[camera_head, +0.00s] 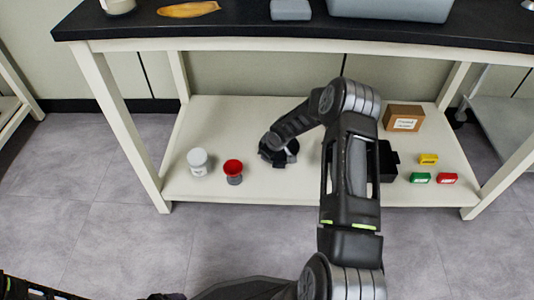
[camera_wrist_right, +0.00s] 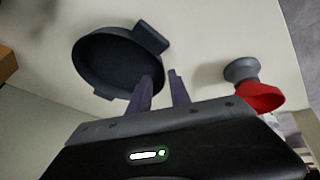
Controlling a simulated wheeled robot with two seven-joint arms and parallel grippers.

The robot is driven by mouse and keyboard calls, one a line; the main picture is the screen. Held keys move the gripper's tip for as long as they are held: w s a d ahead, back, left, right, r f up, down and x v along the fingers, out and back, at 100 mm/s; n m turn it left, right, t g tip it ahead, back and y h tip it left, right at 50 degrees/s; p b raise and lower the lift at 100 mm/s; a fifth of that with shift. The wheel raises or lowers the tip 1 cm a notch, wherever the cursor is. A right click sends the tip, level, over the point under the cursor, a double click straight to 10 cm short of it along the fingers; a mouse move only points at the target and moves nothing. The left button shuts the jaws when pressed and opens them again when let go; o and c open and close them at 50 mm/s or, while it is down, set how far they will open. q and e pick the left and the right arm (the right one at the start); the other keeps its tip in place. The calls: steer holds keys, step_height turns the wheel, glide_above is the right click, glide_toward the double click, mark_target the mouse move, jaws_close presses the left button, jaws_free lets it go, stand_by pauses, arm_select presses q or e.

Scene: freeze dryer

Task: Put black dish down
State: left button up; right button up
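The black dish (camera_wrist_right: 108,62) is a shallow round dish with a block-like lug on its rim. In the right wrist view it rests on the pale shelf surface, its hollow side showing. In the head view the dish (camera_head: 284,155) is mostly hidden under my right wrist, on the lower shelf. My right gripper (camera_wrist_right: 162,92) has its two fingers apart with a gap between them. One fingertip overlaps the dish's rim in the picture; whether it touches cannot be told. Nothing shows between the fingers. Of my left arm only parts show at the head view's bottom edge; its fingers are not clear.
On the lower shelf (camera_head: 255,188), a white jar (camera_head: 198,162) and a red-topped grey container (camera_head: 233,171) stand left of the dish. A cardboard box (camera_head: 403,118), a black box (camera_head: 387,161) and small coloured boxes (camera_head: 428,159) lie right.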

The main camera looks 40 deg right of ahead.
steer(key=p+v, duration=0.3)
steer(key=v, duration=0.6)
steer(key=shift+r, duration=0.25)
steer(key=shift+s, duration=0.15)
steer(key=s+a+f+m+g+y, duration=0.1)
steer(key=s+a+f+y, duration=0.2)
steer(key=a, duration=0.9)
steer(key=s+a+f+m+y, duration=0.1)
steer(key=s+a+f, duration=0.35)
steer(key=a, duration=0.75)
steer(key=s+a+m+g, duration=0.1)
steer(key=s+a+m, duration=0.1)
steer(key=s+a, duration=0.3)
steer(key=s+a+f+m+g, duration=0.1)
steer(key=s+a, duration=0.4)
steer(key=s, duration=0.7)
steer(key=shift+a+m+g+y, duration=0.3)
steer(key=shift+a+m, duration=0.05)
steer(key=shift+m, duration=0.05)
